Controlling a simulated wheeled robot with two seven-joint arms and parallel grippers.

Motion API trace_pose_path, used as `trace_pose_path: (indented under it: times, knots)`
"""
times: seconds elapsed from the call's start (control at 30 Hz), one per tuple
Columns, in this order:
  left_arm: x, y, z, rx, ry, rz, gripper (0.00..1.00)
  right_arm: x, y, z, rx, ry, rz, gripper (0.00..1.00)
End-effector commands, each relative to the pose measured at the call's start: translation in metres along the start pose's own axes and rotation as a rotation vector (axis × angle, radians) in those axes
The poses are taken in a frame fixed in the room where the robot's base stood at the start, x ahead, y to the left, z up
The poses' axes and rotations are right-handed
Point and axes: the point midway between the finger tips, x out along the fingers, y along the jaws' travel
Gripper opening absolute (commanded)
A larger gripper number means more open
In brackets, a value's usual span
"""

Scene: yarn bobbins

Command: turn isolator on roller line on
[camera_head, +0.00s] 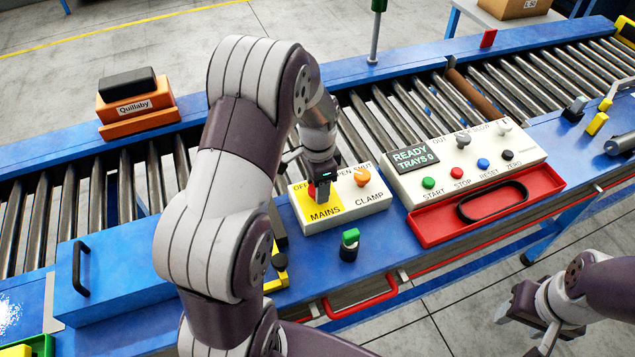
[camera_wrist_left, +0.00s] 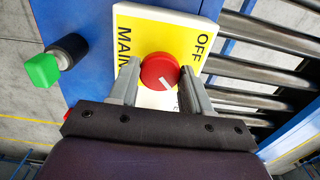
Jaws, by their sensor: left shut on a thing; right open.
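The isolator is a red round knob (camera_wrist_left: 160,72) on a yellow panel (camera_head: 325,209) marked MAINS and OFF. My left gripper (camera_head: 320,188) is over this panel, its fingers on either side of the knob and shut on it. In the left wrist view the left gripper (camera_wrist_left: 158,85) reaches in from below. In the head view the fingers hide most of the knob. My right gripper (camera_head: 527,312) is open and empty at the lower right, away from the line.
Beside the yellow panel is an orange CLAMP knob (camera_head: 362,177). A white console (camera_head: 462,163) with several buttons and a READY display stands to the right, above a red tray (camera_head: 425,232). A green-topped button (camera_head: 350,238) stands in front of the panel. Rollers run behind.

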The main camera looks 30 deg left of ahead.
Motion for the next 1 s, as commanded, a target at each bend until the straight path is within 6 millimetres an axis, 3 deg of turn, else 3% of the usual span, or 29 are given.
trace_pose_path:
  times: [0.43,0.47,0.5,0.53,0.83,1.0]
  knots:
    - [-0.002,-0.002,-0.002,0.01,0.005,-0.007,0.18,0.0,0.0,0.0,0.0,0.0,0.0,0.53]
    - [-0.002,-0.002,-0.002,0.009,0.005,-0.007,0.58,-0.001,0.0,0.0,0.0,0.0,0.0,0.53]
    - [-0.002,-0.002,-0.002,0.009,0.005,-0.007,0.71,-0.001,0.0,0.0,0.0,0.0,0.0,0.53]
    - [-0.002,-0.002,-0.001,0.009,0.004,-0.006,0.74,0.0,0.0,0.0,0.0,0.0,0.0,0.53]
    - [-0.003,-0.001,-0.001,0.008,0.002,-0.003,0.74,0.001,0.0,0.0,0.0,0.0,0.0,0.53]
    - [-0.032,-0.002,-0.002,0.008,0.006,-0.008,0.74,0.013,0.0,0.002,0.0,0.0,0.0,0.53]
